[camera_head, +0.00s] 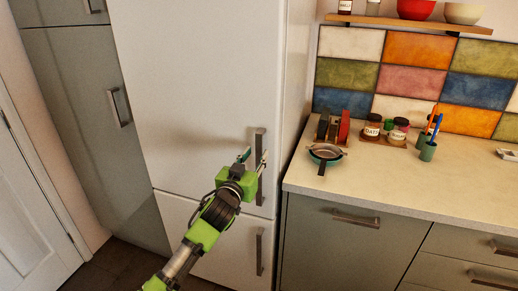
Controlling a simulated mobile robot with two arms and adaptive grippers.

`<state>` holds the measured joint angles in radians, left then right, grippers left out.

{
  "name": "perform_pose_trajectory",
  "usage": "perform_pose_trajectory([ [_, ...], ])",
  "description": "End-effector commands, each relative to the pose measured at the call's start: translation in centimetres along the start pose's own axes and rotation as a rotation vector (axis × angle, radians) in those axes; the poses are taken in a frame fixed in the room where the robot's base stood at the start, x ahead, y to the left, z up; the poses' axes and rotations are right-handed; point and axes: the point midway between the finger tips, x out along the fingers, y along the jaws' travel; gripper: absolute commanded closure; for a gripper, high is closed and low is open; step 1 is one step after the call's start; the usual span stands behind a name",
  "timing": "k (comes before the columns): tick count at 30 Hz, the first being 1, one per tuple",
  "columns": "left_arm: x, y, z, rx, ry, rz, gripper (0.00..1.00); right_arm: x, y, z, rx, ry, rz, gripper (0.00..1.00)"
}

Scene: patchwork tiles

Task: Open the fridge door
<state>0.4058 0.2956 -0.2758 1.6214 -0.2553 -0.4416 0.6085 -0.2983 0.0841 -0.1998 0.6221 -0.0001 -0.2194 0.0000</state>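The white fridge (205,80) stands left of the counter, with a tall upper door and a lower door, both shut. The upper door has a vertical metal handle (260,141) near its right edge. My green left gripper (254,157) is in front of the lower part of that handle. Its two fingers are apart, one left of the handle and one overlapping it in the picture. I cannot tell whether they touch it. The gripper hides part of the handle. The lower door has its own vertical handle (259,251). My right gripper is not in view.
A counter (455,180) on the right holds a small pan (325,153), jars and a cup (428,150). A shelf (405,23) with bowls hangs above. Grey cabinets (80,105) and a white door (30,205) are on the left. Dark floor shows at the lower left.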

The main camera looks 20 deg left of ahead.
Motion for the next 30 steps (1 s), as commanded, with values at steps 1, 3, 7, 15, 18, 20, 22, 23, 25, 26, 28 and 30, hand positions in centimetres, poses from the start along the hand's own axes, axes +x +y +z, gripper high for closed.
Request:
perform_pose_trajectory([
  [1,0.9,0.0,-0.2,0.0,0.0,-0.001,0.68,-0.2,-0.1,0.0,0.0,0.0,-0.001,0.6],
  [3,1.8,0.0,-0.1,0.001,0.0,-0.001,0.68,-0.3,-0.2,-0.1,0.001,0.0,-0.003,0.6],
  [7,3.0,0.0,-0.1,0.001,0.001,0.0,0.68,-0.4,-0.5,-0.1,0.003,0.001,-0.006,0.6],
  [15,3.9,0.0,0.0,0.001,0.0,0.001,0.68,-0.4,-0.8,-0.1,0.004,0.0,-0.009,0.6],
  [18,3.9,0.0,0.0,0.001,0.0,0.001,0.68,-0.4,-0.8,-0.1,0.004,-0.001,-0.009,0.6],
  [20,3.9,0.0,0.0,0.001,0.0,0.001,0.68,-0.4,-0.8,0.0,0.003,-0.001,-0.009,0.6],
  [22,3.8,0.0,0.0,0.001,0.0,0.0,0.78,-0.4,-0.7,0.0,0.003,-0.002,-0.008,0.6],
  [23,3.8,0.0,0.0,0.001,0.0,0.0,0.86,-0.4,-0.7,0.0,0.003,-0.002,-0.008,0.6],
  [25,3.8,0.0,0.0,0.001,0.0,0.0,1.0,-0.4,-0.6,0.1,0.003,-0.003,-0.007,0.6],
  [26,3.8,0.0,0.0,0.001,0.0,0.0,1.0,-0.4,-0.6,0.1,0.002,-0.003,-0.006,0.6],
  [28,3.8,0.0,0.0,0.001,0.0,0.0,1.0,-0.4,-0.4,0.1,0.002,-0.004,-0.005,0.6],
  [30,3.8,0.0,0.0,0.001,0.0,0.001,1.0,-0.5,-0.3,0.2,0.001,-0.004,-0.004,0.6],
])
